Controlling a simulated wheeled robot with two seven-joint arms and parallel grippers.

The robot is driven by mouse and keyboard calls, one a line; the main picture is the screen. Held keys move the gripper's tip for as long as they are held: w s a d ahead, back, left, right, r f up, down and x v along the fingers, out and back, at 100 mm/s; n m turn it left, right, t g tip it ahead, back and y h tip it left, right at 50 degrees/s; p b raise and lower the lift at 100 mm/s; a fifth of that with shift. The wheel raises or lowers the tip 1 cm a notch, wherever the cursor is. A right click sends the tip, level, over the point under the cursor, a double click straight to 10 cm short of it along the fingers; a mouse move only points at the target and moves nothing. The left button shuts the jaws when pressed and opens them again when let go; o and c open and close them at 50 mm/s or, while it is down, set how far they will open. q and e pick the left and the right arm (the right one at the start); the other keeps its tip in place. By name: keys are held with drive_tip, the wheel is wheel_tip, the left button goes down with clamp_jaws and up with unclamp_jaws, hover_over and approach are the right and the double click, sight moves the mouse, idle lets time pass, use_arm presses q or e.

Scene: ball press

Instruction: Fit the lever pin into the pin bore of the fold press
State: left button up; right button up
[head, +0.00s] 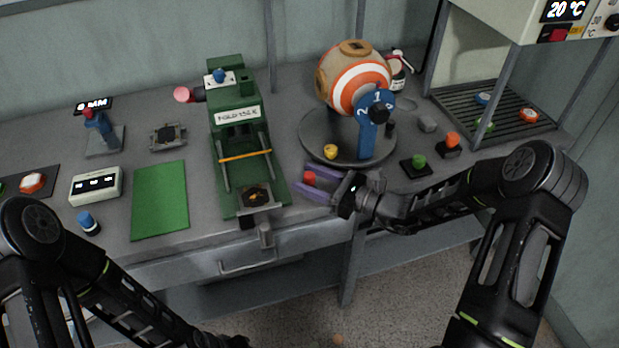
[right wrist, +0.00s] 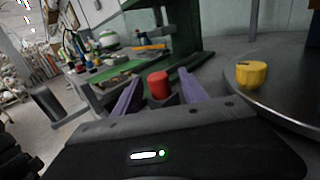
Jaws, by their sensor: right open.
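The green fold press (head: 226,150) stands on the bench left of the round turntable, with its name label on the front. A pink-ended dark rod (head: 185,95) sticks out at its upper left. I cannot make out the pin bore. My right gripper (head: 304,184) is open, its two purple fingers on either side of a red-topped piece (head: 310,178). In the right wrist view this red cylinder (right wrist: 158,85) sits on a dark base between the fingers, with gaps on both sides. I cannot tell whether it is the lever pin. My left arm enters at lower left; its gripper is out of frame.
The grey turntable (head: 318,146) carries a striped ball (head: 358,80) and a yellow knob (head: 331,151), close to my right gripper. A green mat (head: 159,200) lies left of the press. Small buttons stand at right, including a green one (head: 418,161).

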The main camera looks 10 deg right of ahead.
drive_tip(key=shift+x, duration=1.5)
clamp_jaws()
